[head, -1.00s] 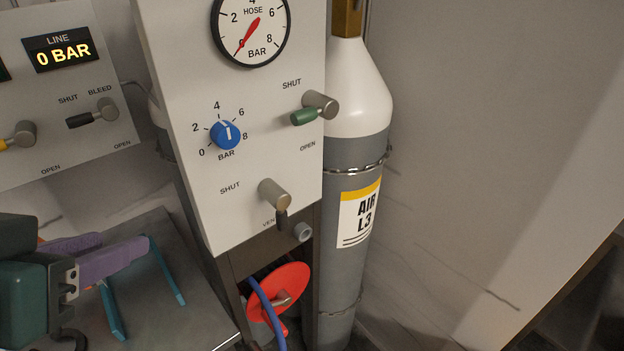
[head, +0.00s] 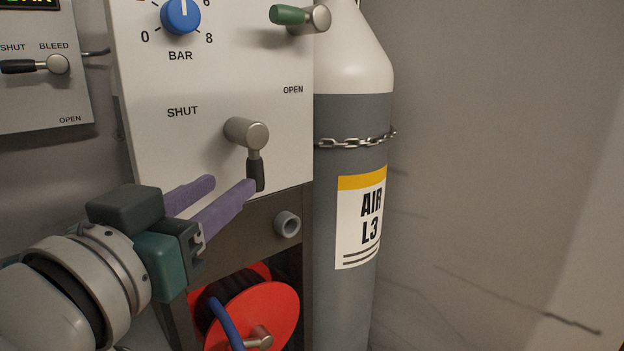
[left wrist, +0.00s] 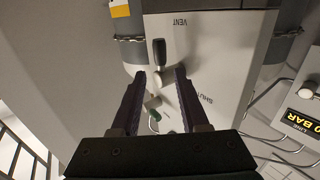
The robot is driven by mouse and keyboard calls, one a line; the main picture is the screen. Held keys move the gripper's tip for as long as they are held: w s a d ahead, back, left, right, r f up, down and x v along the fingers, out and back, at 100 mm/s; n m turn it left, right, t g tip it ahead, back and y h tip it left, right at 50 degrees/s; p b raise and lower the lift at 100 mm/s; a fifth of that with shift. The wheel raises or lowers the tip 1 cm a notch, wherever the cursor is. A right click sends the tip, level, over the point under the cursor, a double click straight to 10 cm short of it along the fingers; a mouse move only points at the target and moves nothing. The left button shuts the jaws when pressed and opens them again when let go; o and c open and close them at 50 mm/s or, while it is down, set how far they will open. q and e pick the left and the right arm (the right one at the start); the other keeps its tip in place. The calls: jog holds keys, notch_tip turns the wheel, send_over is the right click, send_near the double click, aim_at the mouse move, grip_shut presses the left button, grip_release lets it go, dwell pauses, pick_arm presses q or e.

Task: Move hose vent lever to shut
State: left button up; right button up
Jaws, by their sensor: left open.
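The hose vent lever (head: 255,172) is on the light grey panel (head: 205,150), below the blue regulator knob. It has a metal hub and a black handle pointing straight down, away from the SHUT mark at its upper left. My left gripper (head: 231,185) is open, with purple fingers, and comes in from the lower left. Its nearer fingertip overlaps the handle's lower end in the head view; I cannot tell if they touch. In the left wrist view the lever (left wrist: 159,58) appears between and beyond the fingertips (left wrist: 160,73), its handle towards the VENT mark. My right gripper is not in view.
A green-handled lever (head: 288,15) and the blue knob (head: 181,16) are higher on the panel. A hose outlet (head: 287,223) and a red reel (head: 255,316) with blue hose are below. A grey cylinder (head: 345,120), chained, stands close at the right. A bleed lever (head: 30,66) is at the left.

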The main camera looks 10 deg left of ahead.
aim_at(250, 168)
pick_arm(q)
jog(key=w, duration=0.8)
jog(key=shift+w+d+b, duration=0.3)
jog(key=shift+w, duration=0.05)
grip_shut()
dwell(1.0)
